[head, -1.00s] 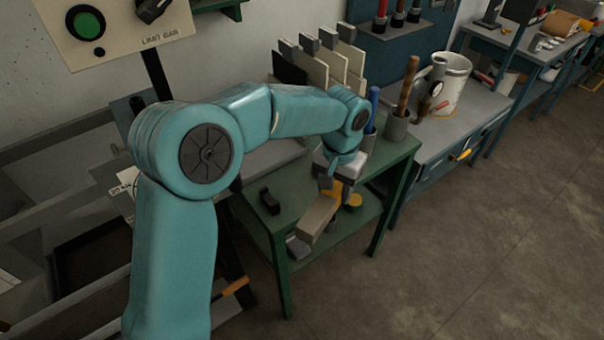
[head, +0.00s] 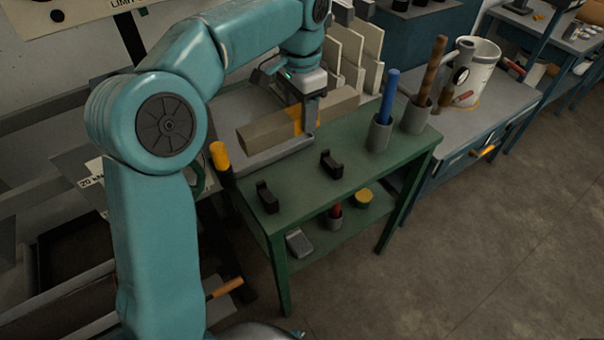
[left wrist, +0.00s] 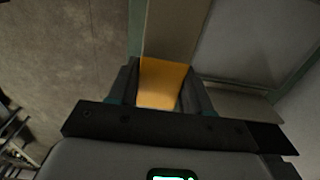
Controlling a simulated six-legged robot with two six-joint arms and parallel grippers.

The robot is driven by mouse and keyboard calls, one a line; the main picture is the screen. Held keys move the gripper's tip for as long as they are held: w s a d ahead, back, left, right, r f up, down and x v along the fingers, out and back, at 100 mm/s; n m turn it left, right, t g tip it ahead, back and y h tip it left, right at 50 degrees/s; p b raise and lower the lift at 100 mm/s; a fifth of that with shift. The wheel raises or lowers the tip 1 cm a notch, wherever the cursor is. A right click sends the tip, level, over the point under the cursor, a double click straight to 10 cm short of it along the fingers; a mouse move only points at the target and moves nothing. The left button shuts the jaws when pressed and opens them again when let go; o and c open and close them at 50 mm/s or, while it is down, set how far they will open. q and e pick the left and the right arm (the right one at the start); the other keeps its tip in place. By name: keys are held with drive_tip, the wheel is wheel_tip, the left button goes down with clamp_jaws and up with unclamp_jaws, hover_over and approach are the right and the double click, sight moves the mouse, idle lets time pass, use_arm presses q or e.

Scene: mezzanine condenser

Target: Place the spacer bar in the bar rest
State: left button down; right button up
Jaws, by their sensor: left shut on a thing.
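The spacer bar (head: 262,134) is a long beige bar with an orange band around its middle. My left gripper (head: 306,122) is shut on that orange band. The band also shows between the fingers in the left wrist view (left wrist: 162,82). The bar appears level, over the back of the green table near a grey tray; I cannot tell its exact height. The bar rest is two black notched cradles on the green tabletop, a left one (head: 267,197) and a right one (head: 331,164). Both are empty and lie in front of the bar. My right gripper is not in view.
A grey cup with a blue-handled tool (head: 380,135) and another with a brown handle (head: 417,116) stand right of the cradles. Upright beige panels (head: 345,55) stand behind. An orange-topped post (head: 220,158) rises at the table's left. The lower shelf holds small items.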

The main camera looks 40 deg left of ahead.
use_arm(q)
wheel_tip(320, 180, down, 17)
drive_tip(key=shift+b, duration=0.7)
drive_tip(key=shift+s, duration=0.1)
drive_tip(key=shift+f, duration=0.1)
drive_tip(key=shift+c, duration=2.4)
unclamp_jaws()
drive_tip(key=shift+f, duration=0.1)
